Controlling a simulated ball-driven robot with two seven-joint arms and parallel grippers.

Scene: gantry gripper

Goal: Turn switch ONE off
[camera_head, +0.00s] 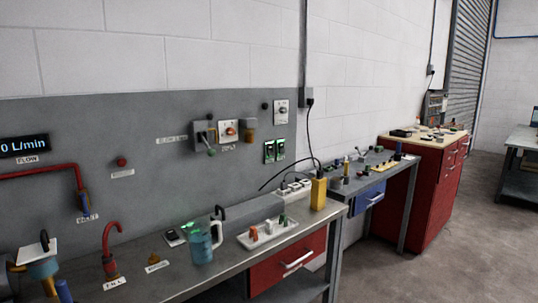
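The label for switch ONE is too small to read, so I cannot tell which control it is. Two small dark switch units with green marks, a left one (269,152) and a right one (280,149), sit side by side on the grey wall panel (130,130). Left of them is a grey box with a green-tipped lever (210,150). Beside it is a white plate with an orange-red knob (229,131). Another white plate with a dial (282,112) is higher up. On or off positions are not readable. Neither of my grippers shows.
The workbench (225,262) below the panel carries a clear bluish jug (202,242), a white tray (275,234) with small parts, a yellow block (318,193) and a power strip (294,187). Red pipes are at left. A red cabinet (425,190) stands farther right; floor there is clear.

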